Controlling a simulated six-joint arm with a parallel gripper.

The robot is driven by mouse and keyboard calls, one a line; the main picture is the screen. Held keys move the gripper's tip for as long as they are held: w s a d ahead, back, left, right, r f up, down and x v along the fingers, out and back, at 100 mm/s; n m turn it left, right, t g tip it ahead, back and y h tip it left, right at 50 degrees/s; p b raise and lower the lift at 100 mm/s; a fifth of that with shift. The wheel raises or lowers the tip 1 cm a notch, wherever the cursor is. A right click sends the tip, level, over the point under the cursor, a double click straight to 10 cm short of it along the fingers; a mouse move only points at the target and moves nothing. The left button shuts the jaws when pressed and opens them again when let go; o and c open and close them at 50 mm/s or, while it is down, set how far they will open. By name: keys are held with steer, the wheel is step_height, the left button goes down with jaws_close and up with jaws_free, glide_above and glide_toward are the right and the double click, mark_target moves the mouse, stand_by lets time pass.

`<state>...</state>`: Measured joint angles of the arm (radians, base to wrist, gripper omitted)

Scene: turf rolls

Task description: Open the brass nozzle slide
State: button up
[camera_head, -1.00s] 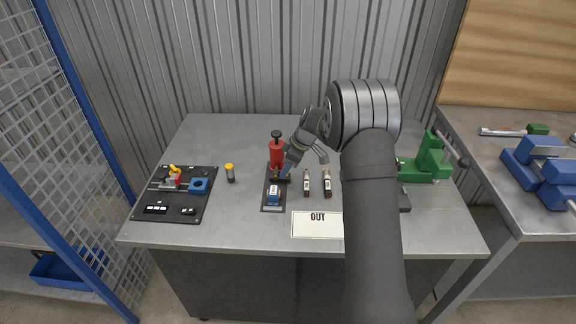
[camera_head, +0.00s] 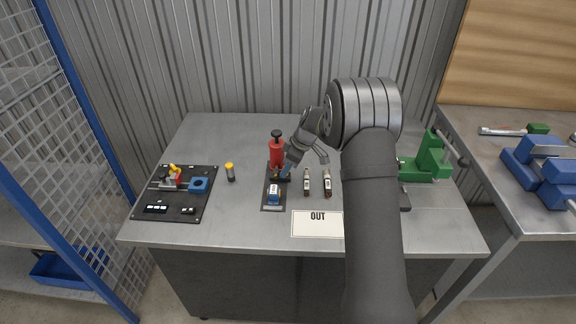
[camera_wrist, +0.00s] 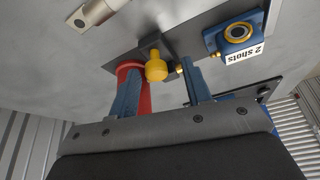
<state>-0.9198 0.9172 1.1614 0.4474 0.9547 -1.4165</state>
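The red oiler (camera_head: 276,150) with a black top stands at the back of a dark base plate (camera_head: 265,203). In the wrist view, the brass knob (camera_wrist: 156,68) sits on a dark bracket on the plate. My gripper (camera_wrist: 160,88) has its two blue fingers apart, one on each side of the knob, with visible gaps. The red body (camera_wrist: 143,98) is behind the left finger. In the head view my gripper (camera_head: 285,170) is low beside the oiler and hides the brass part. A blue block (camera_head: 273,194) labelled "2 shots" in the wrist view (camera_wrist: 236,38) is on the front of the plate.
A yellow-capped cylinder (camera_head: 230,172) and a black fixture board (camera_head: 177,212) are to the left. A green vise (camera_head: 430,160) stands at the right.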

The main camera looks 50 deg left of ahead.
steer(key=v, duration=1.7)
steer(key=shift+r, duration=0.2)
steer(key=x, duration=1.7)
steer(key=shift+f, duration=0.25)
steer(key=shift+w+a, duration=0.1)
steer(key=shift+a, duration=0.05)
